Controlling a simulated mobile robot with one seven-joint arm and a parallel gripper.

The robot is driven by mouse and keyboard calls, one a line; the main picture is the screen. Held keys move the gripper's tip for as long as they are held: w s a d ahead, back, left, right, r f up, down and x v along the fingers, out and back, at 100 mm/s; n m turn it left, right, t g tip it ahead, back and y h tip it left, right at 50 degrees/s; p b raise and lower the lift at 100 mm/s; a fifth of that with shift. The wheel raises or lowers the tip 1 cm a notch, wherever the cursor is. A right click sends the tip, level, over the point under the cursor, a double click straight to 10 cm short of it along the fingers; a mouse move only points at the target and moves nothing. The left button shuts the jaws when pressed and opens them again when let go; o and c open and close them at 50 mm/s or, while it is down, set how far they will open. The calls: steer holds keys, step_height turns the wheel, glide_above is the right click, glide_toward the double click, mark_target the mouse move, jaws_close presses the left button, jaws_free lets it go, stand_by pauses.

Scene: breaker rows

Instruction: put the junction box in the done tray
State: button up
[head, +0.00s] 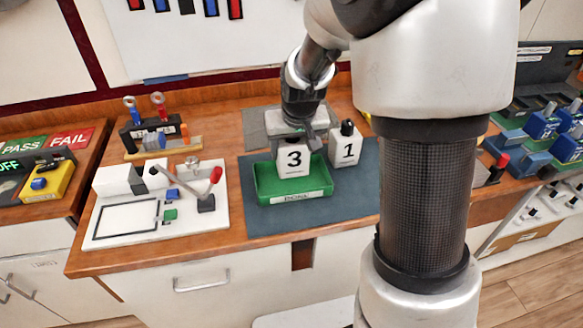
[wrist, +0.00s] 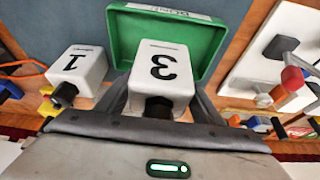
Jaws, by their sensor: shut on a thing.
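A white junction box marked 3 (head: 293,161) is at the green done tray (head: 292,199), within its outline near the back. I cannot tell whether it rests on the tray floor or hangs just above it. My gripper (head: 294,141) is shut on this box from above. In the wrist view the fingers (wrist: 160,104) flank the dark knob of box 3 (wrist: 164,68), with the green tray (wrist: 216,36) behind it. A second white box marked 1 (head: 346,148), with a black knob, stands on the mat right of the tray. It also shows in the wrist view (wrist: 77,67).
A blue-grey mat (head: 262,226) lies under the tray. Left of it is a white test board (head: 125,222) with a red-knobbed lever (head: 213,176). A tool rack (head: 152,137) stands behind. Blue devices (head: 543,124) fill the right side. The mat's front is clear.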

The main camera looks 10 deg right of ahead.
mark_target(292, 163)
steer(key=shift+f, duration=2.2)
steer(key=shift+f+b, duration=0.2)
steer(key=shift+b, duration=0.2)
steer(key=o, duration=1.6)
steer(key=shift+c, duration=0.2)
